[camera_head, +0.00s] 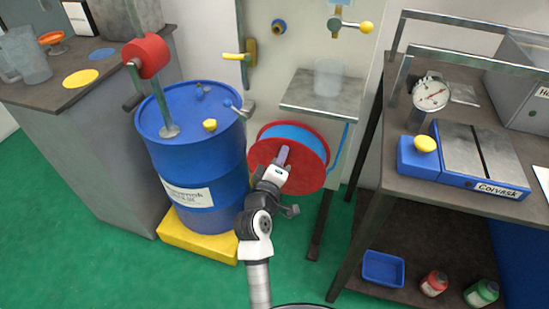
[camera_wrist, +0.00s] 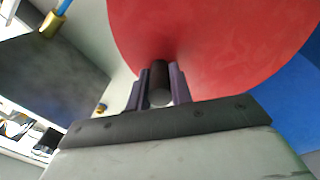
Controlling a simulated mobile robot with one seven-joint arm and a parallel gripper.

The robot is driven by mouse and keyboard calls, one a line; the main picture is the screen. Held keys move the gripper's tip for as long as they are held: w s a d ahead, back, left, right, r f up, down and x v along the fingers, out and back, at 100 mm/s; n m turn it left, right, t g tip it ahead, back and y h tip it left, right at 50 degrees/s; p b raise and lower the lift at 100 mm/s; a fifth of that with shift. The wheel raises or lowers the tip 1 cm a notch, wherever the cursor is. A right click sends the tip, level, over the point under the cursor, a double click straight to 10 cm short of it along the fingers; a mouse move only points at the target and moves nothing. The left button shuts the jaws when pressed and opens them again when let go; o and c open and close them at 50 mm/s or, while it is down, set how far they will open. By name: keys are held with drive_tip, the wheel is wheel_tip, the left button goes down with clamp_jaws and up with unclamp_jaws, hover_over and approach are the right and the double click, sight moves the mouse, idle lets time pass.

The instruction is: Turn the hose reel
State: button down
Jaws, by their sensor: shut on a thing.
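The hose reel (camera_head: 311,160) has a red disc facing me and blue hose wound behind it. It sits to the right of the blue drum, below a small grey shelf. My gripper (camera_head: 284,154) is in front of the red disc, near its middle in the head view. In the wrist view the red disc (camera_wrist: 215,45) fills the upper part. There my gripper (camera_wrist: 160,88) is shut on a dark, round handle (camera_wrist: 159,82) that stands out from the disc. The arm and gripper hide part of the disc's lower left in the head view.
The blue drum (camera_head: 195,160) with a red-topped pump (camera_head: 146,57) stands close on the left, on a yellow base (camera_head: 190,238). The grey shelf (camera_head: 318,97) holds a clear cup above the reel. A workbench (camera_head: 390,165) stands at right. Green floor is clear in front.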

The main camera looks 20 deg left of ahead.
drive_tip(key=shift+d+r+m, duration=0.15)
drive_tip(key=shift+d+m, duration=0.2)
drive_tip(key=shift+m, duration=0.05)
drive_tip(key=c, duration=1.3)
unclamp_jaws()
drive_tip(key=shift+d, duration=0.1)
drive_tip(key=shift+o, duration=0.2)
